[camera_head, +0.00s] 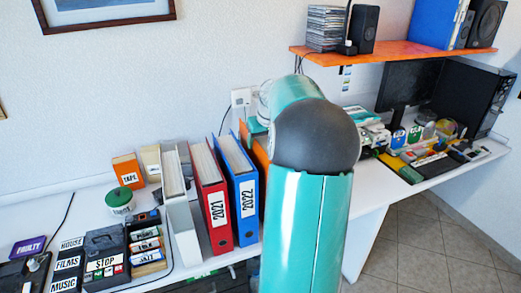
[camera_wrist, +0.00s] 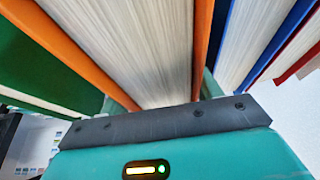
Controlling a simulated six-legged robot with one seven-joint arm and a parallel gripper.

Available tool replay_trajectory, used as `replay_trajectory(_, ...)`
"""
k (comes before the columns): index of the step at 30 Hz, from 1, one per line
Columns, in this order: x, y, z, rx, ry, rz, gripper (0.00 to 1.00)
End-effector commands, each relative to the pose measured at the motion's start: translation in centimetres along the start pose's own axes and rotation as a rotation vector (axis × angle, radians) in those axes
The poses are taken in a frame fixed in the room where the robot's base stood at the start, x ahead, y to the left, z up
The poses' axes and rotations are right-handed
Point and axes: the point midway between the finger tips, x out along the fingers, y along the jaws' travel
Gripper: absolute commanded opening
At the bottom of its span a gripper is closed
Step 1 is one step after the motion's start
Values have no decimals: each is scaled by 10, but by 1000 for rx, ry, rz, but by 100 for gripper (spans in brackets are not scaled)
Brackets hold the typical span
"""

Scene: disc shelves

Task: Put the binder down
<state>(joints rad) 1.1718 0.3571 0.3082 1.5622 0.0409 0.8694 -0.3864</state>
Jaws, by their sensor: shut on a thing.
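The orange binder (camera_wrist: 150,60) fills the middle of the wrist view, its page block between two orange covers. My gripper (camera_wrist: 165,98) is shut on it, with a finger at each side. In the head view only a strip of the orange binder (camera_head: 258,150) shows, beside the blue binder, behind my arm. My gripper is mostly hidden there by the arm. Whether the binder touches the desk cannot be seen.
A blue 2022 binder (camera_head: 246,210), a red 2021 binder (camera_head: 217,215) and a white binder (camera_head: 184,230) stand in a row on the white desk (camera_head: 385,195). A green binder (camera_wrist: 35,55) is left in the wrist view. An orange shelf (camera_head: 395,52) hangs above.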

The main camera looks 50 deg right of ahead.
Motion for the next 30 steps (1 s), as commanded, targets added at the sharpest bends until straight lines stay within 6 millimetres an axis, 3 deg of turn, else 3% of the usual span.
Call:
replay_trajectory(5, 15, -4, -5, 0, 2, -1, 0)
replay_trajectory(11, 38, -3, 6, 0, 2, 0, 0)
replay_trajectory(23, 42, -3, 8, 0, 4, 1, 0)
replay_trajectory(24, 43, -3, 9, 0, 1, 0, 69)
replay_trajectory(30, 42, -3, 9, 0, 1, 0, 73)
